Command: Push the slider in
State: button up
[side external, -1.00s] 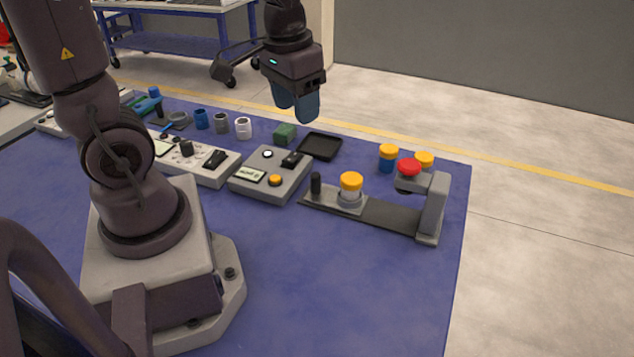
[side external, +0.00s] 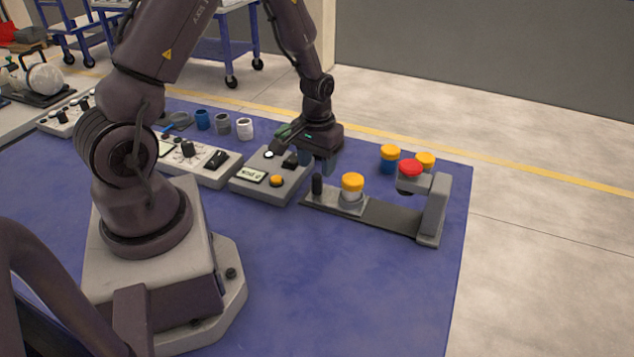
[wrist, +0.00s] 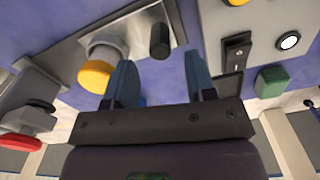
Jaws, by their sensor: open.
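The slider is a grey carriage (side external: 349,206) with an upright black handle (side external: 317,185), at the left end of a dark rail (side external: 388,217). A yellow-capped pipe piece (side external: 352,186) stands on it. At the rail's right end is a grey stand (side external: 435,205) with a red-topped piece (side external: 410,169) on its arm. My gripper (side external: 318,164) is open and low, just behind the handle. In the wrist view, the handle (wrist: 159,41) appears beyond my open fingers (wrist: 160,80), roughly in line with the gap between them. Nothing is seen between the fingers.
A grey control box (side external: 262,184) with a display and buttons stands left of the slider. Two yellow-capped blue pieces (side external: 389,160) stand behind the rail. A green block (wrist: 272,80) and black tray (wrist: 229,87) lie near my gripper. The mat in front is clear.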

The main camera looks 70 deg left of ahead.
aim_at(317, 175)
notch_tip(317, 175, down, 6)
jog(key=shift+r, duration=0.1)
